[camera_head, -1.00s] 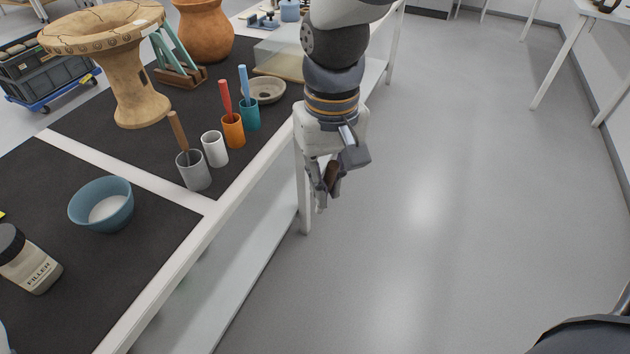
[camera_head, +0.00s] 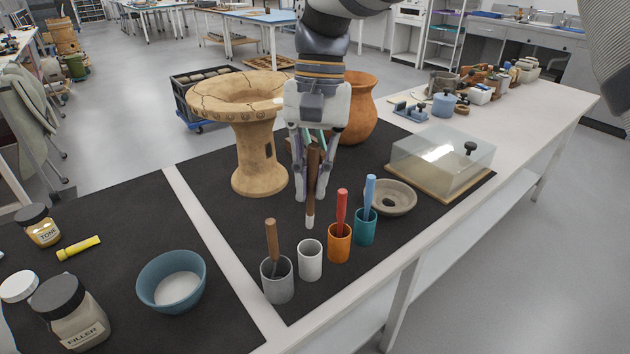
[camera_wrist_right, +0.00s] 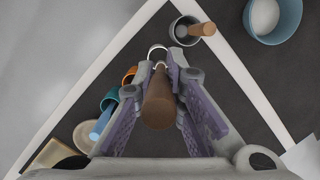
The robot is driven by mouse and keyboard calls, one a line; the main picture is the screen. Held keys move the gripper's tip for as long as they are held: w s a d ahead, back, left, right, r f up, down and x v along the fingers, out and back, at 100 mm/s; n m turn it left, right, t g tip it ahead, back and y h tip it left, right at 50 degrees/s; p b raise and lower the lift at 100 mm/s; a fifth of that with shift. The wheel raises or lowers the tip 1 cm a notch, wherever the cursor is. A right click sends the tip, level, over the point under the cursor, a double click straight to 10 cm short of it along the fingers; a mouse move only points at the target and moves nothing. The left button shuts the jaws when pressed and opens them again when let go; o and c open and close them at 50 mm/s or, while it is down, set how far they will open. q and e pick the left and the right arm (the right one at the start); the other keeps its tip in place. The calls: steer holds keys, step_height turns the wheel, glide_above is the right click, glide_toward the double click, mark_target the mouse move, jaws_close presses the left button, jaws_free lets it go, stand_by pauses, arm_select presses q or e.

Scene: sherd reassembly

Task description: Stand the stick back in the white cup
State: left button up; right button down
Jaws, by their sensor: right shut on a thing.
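The stick (camera_head: 313,170) is brown with a pale lower tip. My right gripper (camera_head: 311,190) is shut on it and holds it nearly upright, tip down, above the dark mat. In the head view its tip shows just above the rim of the empty white cup (camera_head: 310,262), looking slightly behind it; I cannot tell the exact gap. In the right wrist view the stick (camera_wrist_right: 158,105) points away between the fingers, and the white cup's rim (camera_wrist_right: 157,48) shows just beyond its end, partly hidden. My left gripper is not in view.
Beside the white cup stand a grey cup (camera_head: 277,282) with a brown-handled tool, an orange cup (camera_head: 339,245) with a red stick and a teal cup (camera_head: 365,228) with a blue stick. A large clay vessel (camera_head: 256,150) stands behind. A blue bowl (camera_head: 172,280) lies left.

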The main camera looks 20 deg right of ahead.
steer(key=x, duration=0.4)
steer(key=shift+w+d+f+b, duration=0.1)
steer(key=shift+w+d+b, duration=0.15)
steer(key=shift+w+b, duration=0.1)
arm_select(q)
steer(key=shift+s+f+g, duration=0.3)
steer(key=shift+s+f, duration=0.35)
arm_select(e)
steer(key=w+x, duration=0.1)
steer(key=x, duration=0.5)
steer(key=shift+d+f, duration=0.35)
steer(key=shift+f, duration=0.15)
steer(key=c, duration=1.6)
jaws_free()
steer(key=shift+o, duration=0.2)
steer(key=shift+w, duration=0.1)
glide_toward(312, 201)
steer(key=f, duration=0.5)
steer(key=shift+w+d, duration=0.3)
